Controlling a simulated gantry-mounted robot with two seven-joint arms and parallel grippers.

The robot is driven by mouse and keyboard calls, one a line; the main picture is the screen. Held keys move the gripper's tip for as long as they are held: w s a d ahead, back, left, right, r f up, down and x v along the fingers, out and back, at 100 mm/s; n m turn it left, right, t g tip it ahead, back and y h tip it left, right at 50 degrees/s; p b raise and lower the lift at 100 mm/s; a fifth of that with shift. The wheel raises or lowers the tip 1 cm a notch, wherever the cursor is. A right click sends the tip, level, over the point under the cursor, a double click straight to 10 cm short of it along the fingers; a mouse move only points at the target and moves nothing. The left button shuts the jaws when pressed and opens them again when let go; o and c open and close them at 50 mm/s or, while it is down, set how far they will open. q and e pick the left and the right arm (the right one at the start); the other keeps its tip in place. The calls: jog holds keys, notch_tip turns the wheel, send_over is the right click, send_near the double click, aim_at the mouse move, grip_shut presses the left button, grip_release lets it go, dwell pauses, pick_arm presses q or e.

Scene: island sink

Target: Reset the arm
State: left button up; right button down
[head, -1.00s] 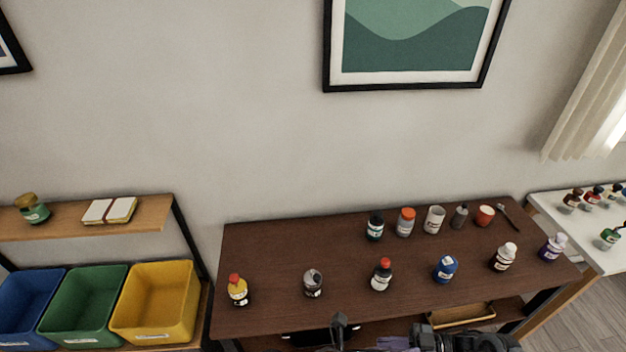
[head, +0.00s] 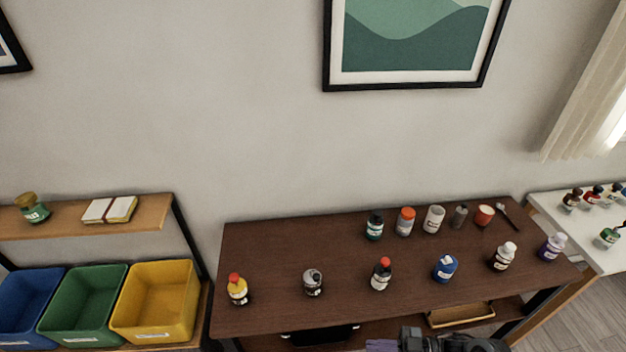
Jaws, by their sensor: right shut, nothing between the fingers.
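The part of my right arm's end with the gripper (head: 384,346) shows at the bottom edge of the head view, just below the front edge of the dark brown table (head: 340,250). It is shut and empty, and much of it is cut off by the frame. My left gripper is not in view.
Bottles stand along the table front, including a yellow one (head: 238,290), a red-capped one (head: 381,275) and a blue one (head: 445,268). Jars and a red cup (head: 484,215) stand behind. Blue, green and yellow bins (head: 155,318) are at left. A white table (head: 600,240) is at right.

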jog(key=s+a+m+t+h, duration=0.25)
jog(key=a+t+h, duration=0.3)
jog(key=a, duration=0.85)
jog(key=s+d+r+m+g+h, duration=0.3)
jog(key=s+d+m+g+h, duration=0.2)
jog(key=s+d+m+h, duration=1.1)
jog(key=d+r+n+y+p, duration=0.2)
jog(key=r+p, duration=1)
jog(key=s+d+r+n+y+p, duration=0.1)
jog(key=r+y+p, duration=0.1)
jog(key=r+p, duration=1)
jog(key=shift+d+r+n+t+p, duration=0.35)
jog(key=shift+d+p, duration=0.05)
jog(key=shift+p, duration=0.2)
